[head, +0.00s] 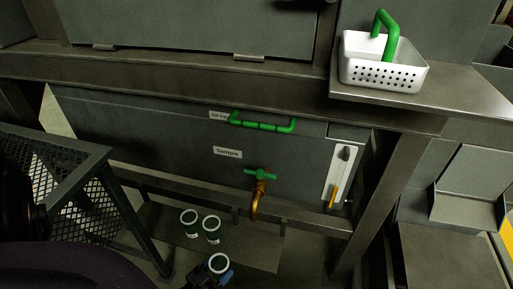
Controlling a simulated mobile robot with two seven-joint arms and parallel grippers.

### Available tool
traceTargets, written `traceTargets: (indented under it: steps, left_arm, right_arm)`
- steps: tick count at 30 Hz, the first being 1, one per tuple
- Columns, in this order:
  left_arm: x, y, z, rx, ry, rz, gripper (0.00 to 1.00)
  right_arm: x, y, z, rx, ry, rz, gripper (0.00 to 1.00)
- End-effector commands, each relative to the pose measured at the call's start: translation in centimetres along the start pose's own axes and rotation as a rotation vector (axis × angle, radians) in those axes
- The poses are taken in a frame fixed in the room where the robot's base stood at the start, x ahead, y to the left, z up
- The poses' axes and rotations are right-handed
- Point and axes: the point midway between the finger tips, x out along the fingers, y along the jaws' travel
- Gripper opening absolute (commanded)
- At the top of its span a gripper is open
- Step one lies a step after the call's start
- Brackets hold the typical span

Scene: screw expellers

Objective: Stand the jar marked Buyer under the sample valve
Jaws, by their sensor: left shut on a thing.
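The sample valve (257,200) is a brass tap with a green cross handle, below the white "Sample" label on the grey tank front. My left gripper (212,275) is at the bottom edge, shut on a jar (219,263) with a pale rim and dark inside. The held jar is below and left of the valve spout, apart from it. Two similar open jars, a left one (189,219) and a right one (211,227), stand side by side on the low shelf. Their label writing is too small to read, so I cannot tell which is Buyer. My right gripper is not in view.
The low shelf (262,245) has free room below the valve. A steel rail (300,213) runs behind it. A mesh guard (60,185) stands at left. A white perforated basket (385,72) with a green handle sits on the upper right ledge.

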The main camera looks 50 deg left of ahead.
Motion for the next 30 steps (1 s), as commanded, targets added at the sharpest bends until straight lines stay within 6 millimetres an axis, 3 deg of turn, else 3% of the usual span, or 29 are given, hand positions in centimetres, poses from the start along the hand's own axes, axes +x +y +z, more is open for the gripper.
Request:
traceTargets:
  steps: [12, 23, 30]
  left_arm:
    - [8.7, 0.0, 0.2, 0.001, -0.002, 0.0, 0.34]
    - [11.4, 0.0, 0.1, 0.001, -0.001, 0.0, 0.34]
    - [14.8, 0.0, 0.3, 0.0, -0.002, -0.001, 0.34]
  right_arm:
    - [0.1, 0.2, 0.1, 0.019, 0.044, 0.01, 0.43]
    - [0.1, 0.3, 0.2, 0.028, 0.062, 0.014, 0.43]
    - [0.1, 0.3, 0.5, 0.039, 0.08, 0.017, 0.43]
